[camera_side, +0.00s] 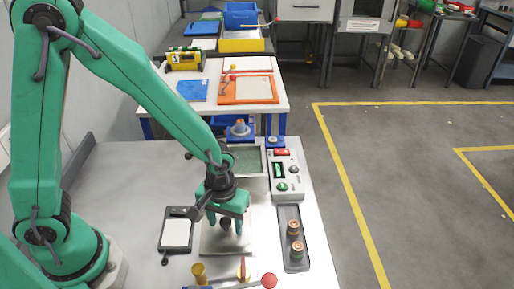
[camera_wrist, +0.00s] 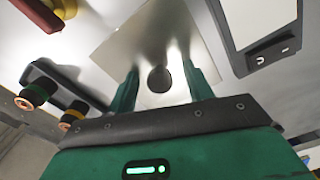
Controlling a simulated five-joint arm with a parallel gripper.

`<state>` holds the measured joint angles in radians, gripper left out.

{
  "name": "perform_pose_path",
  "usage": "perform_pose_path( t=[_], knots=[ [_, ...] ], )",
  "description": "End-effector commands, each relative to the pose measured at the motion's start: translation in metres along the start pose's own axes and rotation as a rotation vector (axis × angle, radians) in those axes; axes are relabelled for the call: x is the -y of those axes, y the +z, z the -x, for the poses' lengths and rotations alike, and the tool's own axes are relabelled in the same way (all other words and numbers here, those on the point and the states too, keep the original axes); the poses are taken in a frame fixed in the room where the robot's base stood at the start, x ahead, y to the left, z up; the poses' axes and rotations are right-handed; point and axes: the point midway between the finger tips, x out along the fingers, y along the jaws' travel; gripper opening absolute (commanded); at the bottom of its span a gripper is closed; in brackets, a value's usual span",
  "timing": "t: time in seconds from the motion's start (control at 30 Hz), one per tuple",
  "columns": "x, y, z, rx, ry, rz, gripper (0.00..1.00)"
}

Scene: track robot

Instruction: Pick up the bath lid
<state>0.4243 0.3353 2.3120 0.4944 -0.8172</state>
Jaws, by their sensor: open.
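The bath lid (camera_side: 213,246) is a flat, square, shiny metal plate with a dark round knob. It lies on the bench below my gripper (camera_side: 231,229). In the wrist view the lid (camera_wrist: 128,48) lies ahead of my gripper (camera_wrist: 160,82), and its dark knob (camera_wrist: 159,79) shows between the two green fingers. The fingers are apart, one on each side of the knob, with visible gaps. I cannot tell how far above the plate the tips are. The likely bath (camera_side: 265,165), a rectangular basin with grey-green contents, is behind the gripper, partly hidden by my arm.
A control box (camera_side: 287,178) with buttons stands right of the basin. A dark tray (camera_side: 293,212) holds two round copper-coloured parts. A white-topped scale-like device (camera_side: 177,233) is left of the lid. Yellow and red-handled items (camera_side: 269,281) lie at the front. The bench's left is clear.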

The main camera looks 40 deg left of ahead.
Motion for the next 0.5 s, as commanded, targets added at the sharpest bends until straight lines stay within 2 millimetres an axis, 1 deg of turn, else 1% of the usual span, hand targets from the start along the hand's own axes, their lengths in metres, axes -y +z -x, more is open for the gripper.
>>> perform_pose_path(
  t=[0.03, 0.17, 0.2, 0.3, 0.5],
  knots=[
    [-0.0001, -0.0001, 0.0001, 0.000, 0.000, 0.000, 0.51],
    [-0.0001, -0.0001, 0.0002, 0.000, 0.000, 0.000, 0.26],
    [-0.0001, -0.0001, 0.0002, 0.000, 0.000, 0.000, 0.18],
    [-0.0001, -0.0001, 0.0002, 0.000, 0.000, 0.000, 0.02],
    [-0.0002, -0.0002, 0.0004, 0.000, 0.000, 0.000, 0.02]
  ],
)
